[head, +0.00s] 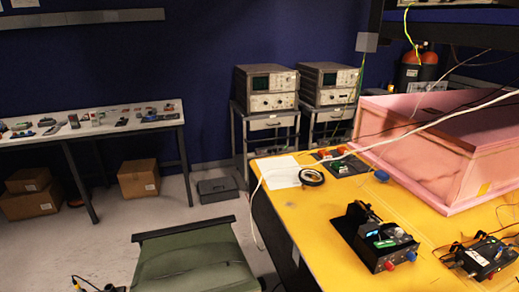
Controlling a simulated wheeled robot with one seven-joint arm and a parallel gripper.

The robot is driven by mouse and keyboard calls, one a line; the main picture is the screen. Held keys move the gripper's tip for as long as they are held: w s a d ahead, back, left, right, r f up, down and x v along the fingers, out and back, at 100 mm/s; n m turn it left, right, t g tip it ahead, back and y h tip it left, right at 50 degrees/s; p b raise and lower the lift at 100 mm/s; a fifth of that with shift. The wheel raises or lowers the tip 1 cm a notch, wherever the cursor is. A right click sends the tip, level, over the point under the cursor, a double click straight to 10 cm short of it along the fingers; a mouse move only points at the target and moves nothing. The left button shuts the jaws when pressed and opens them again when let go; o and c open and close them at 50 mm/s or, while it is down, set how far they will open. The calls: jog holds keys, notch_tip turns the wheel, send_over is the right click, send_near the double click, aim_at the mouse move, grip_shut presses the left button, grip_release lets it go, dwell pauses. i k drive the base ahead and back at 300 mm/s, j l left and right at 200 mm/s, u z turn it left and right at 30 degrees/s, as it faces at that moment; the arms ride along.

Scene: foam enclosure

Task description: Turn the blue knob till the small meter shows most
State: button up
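A black instrument (375,238) with a small lit green display (384,243) stands on the yellow table. A red knob-like part (389,266) and a blue one (411,256) are on its front edge. A separate small blue round piece (381,175) sits farther back, by the near left corner of the pink foam enclosure. I cannot tell which blue part is the task's knob. Any reading on the display is too small to make out. My gripper is not in view.
The pink foam enclosure (445,135) fills the table's back right. Another black device (482,256) with wires is at right. A tape-like ring (311,177) and paper (278,172) lie on the yellow table (310,215). A green chair (195,258) stands left of it.

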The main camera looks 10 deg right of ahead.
aim_at(411, 257)
jog(key=k+z, duration=0.4)
jog(key=k+l+z, duration=0.2)
jog(key=k+z, duration=0.2)
jog(key=k, duration=0.1)
